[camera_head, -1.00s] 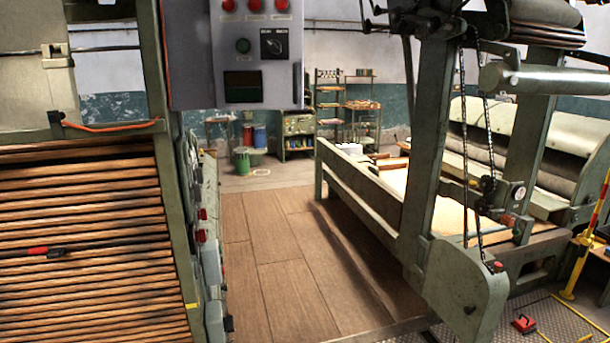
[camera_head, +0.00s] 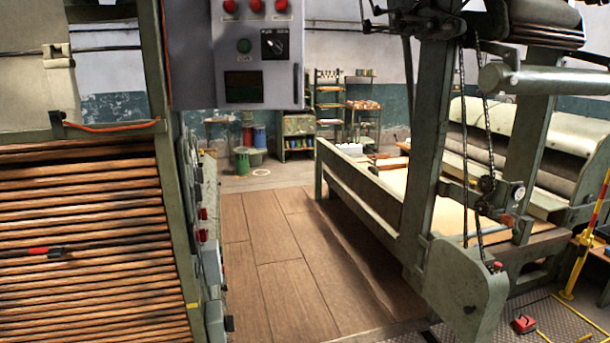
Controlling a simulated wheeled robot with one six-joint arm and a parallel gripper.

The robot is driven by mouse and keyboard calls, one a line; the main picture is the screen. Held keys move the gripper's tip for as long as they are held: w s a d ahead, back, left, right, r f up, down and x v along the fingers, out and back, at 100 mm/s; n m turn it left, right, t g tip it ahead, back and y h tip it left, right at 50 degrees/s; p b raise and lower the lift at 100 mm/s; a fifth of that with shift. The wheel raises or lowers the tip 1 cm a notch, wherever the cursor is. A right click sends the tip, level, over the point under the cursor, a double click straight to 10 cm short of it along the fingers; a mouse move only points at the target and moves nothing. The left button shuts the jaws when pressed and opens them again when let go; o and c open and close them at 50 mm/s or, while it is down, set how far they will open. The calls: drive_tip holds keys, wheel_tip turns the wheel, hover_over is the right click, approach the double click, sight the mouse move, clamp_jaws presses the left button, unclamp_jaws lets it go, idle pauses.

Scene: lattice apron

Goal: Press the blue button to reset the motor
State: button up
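A grey control box (camera_head: 203,60) hangs at the upper middle-left. The top of the box is cut off by the frame. I see no blue button in this view. A red button (camera_head: 497,265) sits on the green machine at the lower right. Which part is the motor I cannot tell. My gripper is not in view.
A rack of wooden slats (camera_head: 80,240) fills the left. A large green machine (camera_head: 460,290) stands on the right. A plank floor (camera_head: 270,250) leads between them to shelves (camera_head: 330,100) and a green bin (camera_head: 242,162). A red pedal-like object (camera_head: 524,324) lies lower right.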

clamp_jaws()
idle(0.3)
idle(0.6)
